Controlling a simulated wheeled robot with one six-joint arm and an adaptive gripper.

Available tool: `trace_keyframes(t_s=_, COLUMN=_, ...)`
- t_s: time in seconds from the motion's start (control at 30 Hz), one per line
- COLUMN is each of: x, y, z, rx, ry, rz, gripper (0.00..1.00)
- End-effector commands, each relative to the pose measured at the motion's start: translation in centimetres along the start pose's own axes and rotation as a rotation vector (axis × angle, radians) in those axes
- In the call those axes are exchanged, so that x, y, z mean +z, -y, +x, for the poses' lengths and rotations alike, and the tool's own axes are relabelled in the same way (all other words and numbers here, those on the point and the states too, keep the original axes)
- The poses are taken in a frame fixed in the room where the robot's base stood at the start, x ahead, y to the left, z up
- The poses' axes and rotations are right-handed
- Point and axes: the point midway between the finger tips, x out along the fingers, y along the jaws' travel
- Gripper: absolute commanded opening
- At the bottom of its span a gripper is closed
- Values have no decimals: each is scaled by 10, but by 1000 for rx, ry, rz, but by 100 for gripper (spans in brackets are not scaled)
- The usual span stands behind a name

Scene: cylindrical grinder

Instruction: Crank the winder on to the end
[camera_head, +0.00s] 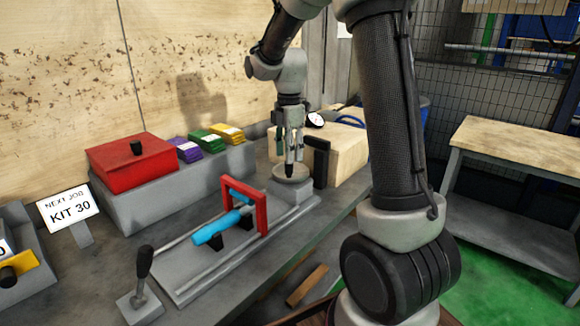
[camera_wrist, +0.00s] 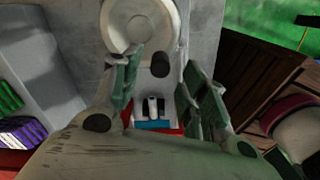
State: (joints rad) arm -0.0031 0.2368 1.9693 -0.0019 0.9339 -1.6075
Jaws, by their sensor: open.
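The winder is a pale round disc (camera_head: 298,178) with an upright black crank knob (camera_head: 289,171), at the far right end of a grey machine bed. In the wrist view the disc (camera_wrist: 135,22) is at the top, and the knob (camera_wrist: 160,65) stands at its lower right edge. My gripper (camera_head: 291,152) points down over the disc, just above the knob. In the wrist view my gripper (camera_wrist: 160,82) is open, with the knob showing in the gap between its fingers. I cannot tell whether either finger touches it.
A red frame (camera_head: 262,207) and a blue cylinder (camera_head: 222,229) stand on the bed in front of the winder. A black post (camera_head: 321,163) is close to its right. A red box (camera_head: 130,163) and coloured packs (camera_head: 207,141) sit behind left. A black-knobbed lever (camera_head: 144,268) stands front left.

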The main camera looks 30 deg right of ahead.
Motion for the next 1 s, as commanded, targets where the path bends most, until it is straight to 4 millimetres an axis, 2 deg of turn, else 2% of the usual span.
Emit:
trace_keyframes(t_s=0.1, x=0, y=1, z=22, rx=-5, ry=-1, rz=2, gripper=44)
trace_keyframes(t_s=0.3, x=0, y=1, z=46, rx=-3, ry=-1, rz=3, gripper=44)
trace_keyframes(t_s=0.63, x=0, y=1, z=52, rx=-2, ry=-1, rz=4, gripper=44)
trace_keyframes(t_s=0.67, x=0, y=1, z=52, rx=-2, ry=-1, rz=4, gripper=40)
trace_keyframes(t_s=0.87, x=0, y=1, z=52, rx=-1, ry=-2, rz=5, gripper=3)
trace_keyframes(t_s=0.9, x=0, y=0, z=52, rx=-1, ry=-1, rz=5, gripper=0)
trace_keyframes(t_s=1.0, x=0, y=0, z=52, rx=-1, ry=-1, rz=5, gripper=0)
